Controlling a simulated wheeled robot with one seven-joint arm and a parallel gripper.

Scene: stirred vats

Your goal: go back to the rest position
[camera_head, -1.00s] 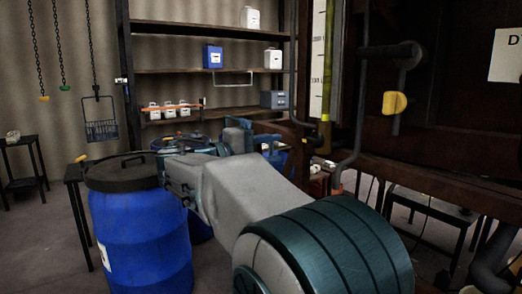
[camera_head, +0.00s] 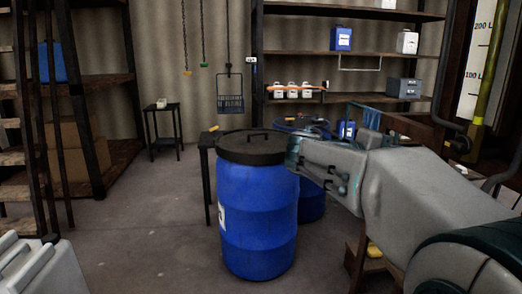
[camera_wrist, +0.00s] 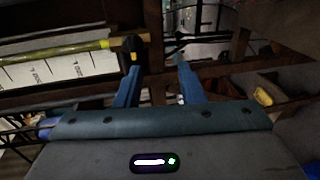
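My gripper (camera_wrist: 160,78) shows in the wrist view as two blue fingers standing apart, with no object between them. Its palm is a dark teal bar across the lower part of that view. In the head view my grey arm reaches in from the lower right, passing in front of the shelf area and right of a blue barrel.
The lidded blue barrel (camera_head: 257,215) stands close to my arm, with another blue drum (camera_head: 311,201) behind it. A shelf rack (camera_head: 345,96) holds boxes at the back. A small table (camera_head: 164,129) stands farther left. The floor at left centre is clear.

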